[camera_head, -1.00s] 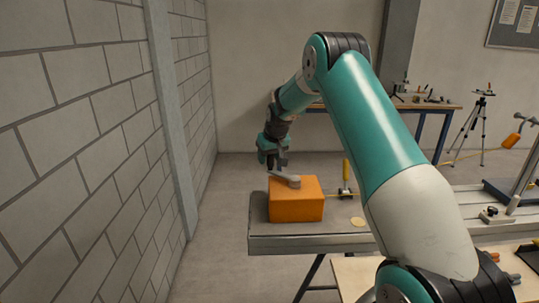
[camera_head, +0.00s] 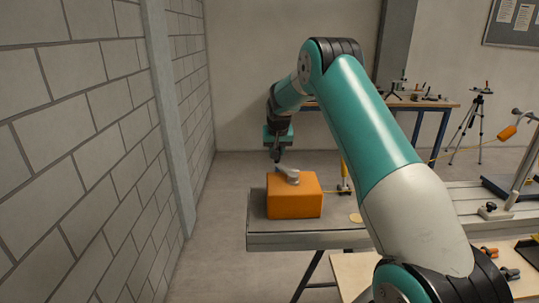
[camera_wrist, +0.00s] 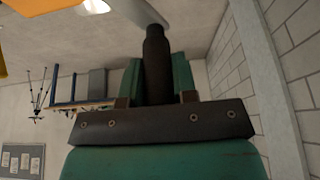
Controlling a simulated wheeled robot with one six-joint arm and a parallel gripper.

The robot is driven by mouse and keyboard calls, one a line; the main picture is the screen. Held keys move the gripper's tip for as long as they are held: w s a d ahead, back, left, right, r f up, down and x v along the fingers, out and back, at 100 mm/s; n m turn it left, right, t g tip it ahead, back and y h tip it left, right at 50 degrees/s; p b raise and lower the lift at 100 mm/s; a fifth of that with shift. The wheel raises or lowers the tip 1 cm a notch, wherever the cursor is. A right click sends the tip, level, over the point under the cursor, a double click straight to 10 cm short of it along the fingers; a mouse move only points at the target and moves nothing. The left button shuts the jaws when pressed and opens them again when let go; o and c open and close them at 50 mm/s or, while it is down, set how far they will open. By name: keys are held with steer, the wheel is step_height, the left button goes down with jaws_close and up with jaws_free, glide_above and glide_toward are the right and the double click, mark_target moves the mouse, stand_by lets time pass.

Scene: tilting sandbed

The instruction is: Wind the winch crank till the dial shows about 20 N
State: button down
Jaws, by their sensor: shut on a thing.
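The orange winch box (camera_head: 294,201) sits on the left end of the grey bench. Its short light-grey crank arm (camera_head: 288,174) lies on top and points to the back left. My gripper (camera_head: 277,154) is above the crank's outer end, behind the box. In the wrist view my gripper (camera_wrist: 156,88) is shut around the dark upright crank handle (camera_wrist: 156,60), with the crank arm (camera_wrist: 147,12) at the handle's far end. I cannot make out a dial or a reading in either view.
The grey bench (camera_head: 300,241) runs right, partly hidden behind my arm. A yellow upright piece (camera_head: 345,174) stands right of the box, and a pale disc (camera_head: 356,218) lies near the front edge. A block wall (camera_head: 100,150) is at the left.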

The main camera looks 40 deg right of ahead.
steer(key=shift+d+m, duration=0.3)
steer(key=c, duration=0.9)
jaws_free()
steer(key=shift+r, duration=0.1)
steer(key=b+v, duration=0.3)
steer(key=v, duration=1.4)
steer(key=shift+a, duration=0.25)
steer(key=shift+s, duration=0.1)
